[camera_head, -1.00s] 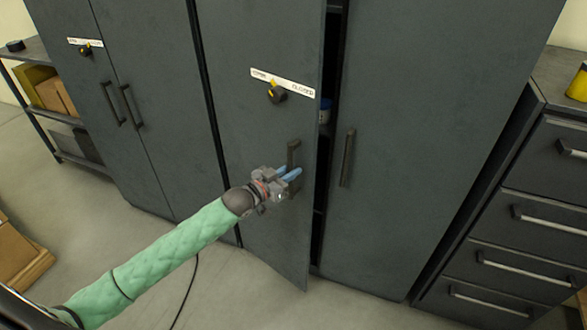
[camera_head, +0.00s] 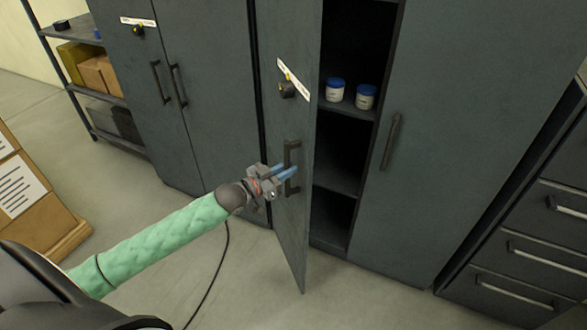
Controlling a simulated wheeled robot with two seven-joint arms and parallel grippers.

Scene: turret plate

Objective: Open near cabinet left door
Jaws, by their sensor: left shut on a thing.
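The left door (camera_head: 288,220) of the near cabinet is dark grey and stands partly open, swung outward. It carries a dark knob, a white label and a black bar handle (camera_head: 292,155). My left gripper (camera_head: 286,173) is shut on the lower part of this handle, its blue fingertips at the bar. The cabinet's right door (camera_head: 440,130) is closed, with its own black handle (camera_head: 390,142). Through the gap, dark shelves show, with two white jars with blue lids (camera_head: 335,90) on one. My right gripper is not in view.
Another closed dark cabinet (camera_head: 205,80) stands to the left. Beyond it is a shelf rack (camera_head: 80,75) with boxes. A drawer unit (camera_head: 535,230) is at the right. A cable lies on the floor below my arm.

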